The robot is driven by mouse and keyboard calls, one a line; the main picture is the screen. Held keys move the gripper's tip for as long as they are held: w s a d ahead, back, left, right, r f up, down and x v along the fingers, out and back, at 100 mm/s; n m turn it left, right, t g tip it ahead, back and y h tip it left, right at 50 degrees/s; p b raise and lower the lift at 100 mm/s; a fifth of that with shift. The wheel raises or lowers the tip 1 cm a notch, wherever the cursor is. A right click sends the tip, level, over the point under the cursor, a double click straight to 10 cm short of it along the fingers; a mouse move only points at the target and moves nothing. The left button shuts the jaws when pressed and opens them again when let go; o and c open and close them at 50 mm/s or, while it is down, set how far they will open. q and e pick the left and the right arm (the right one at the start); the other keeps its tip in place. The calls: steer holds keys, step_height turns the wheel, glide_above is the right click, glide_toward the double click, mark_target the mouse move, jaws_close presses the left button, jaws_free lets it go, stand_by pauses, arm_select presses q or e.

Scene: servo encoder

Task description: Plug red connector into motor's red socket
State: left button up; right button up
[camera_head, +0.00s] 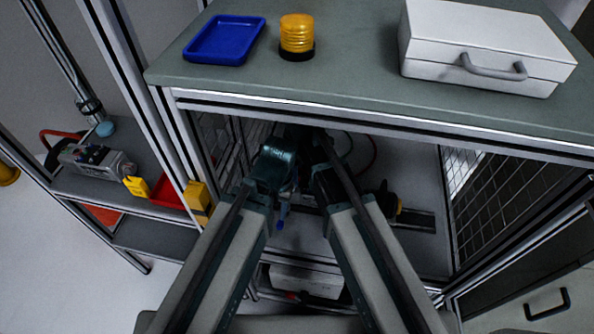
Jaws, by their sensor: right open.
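Both my arms reach forward under the table top into the shaded bay. My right gripper (318,150) is open in the dark at the back of the bay; its fingertips are hard to make out. My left gripper (281,218) is beside it on the left, behind its teal wrist, and its jaws cannot be made out. A thin red cable (373,155) curves at the back, right of my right gripper. A dark part with yellow (392,200) sits on a rail to the right; I cannot tell if it is the motor. The red connector and red socket cannot be made out.
The table top (350,90) overhangs the bay and holds a blue tray (224,40), a yellow beacon (297,35) and a white case (480,45). A side shelf at left bears a grey device (95,160) and a red tray (167,193). Mesh panels flank the bay.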

arm_select(q)
step_height(320, 180, up, 12)
steer(key=p, duration=1.2)
arm_select(e)
step_height(320, 180, up, 12)
steer(key=s+d+m+h, duration=0.1)
steer(key=s+d+m, duration=0.5)
steer(key=s+m, duration=0.6)
steer(key=shift+s, duration=0.5)
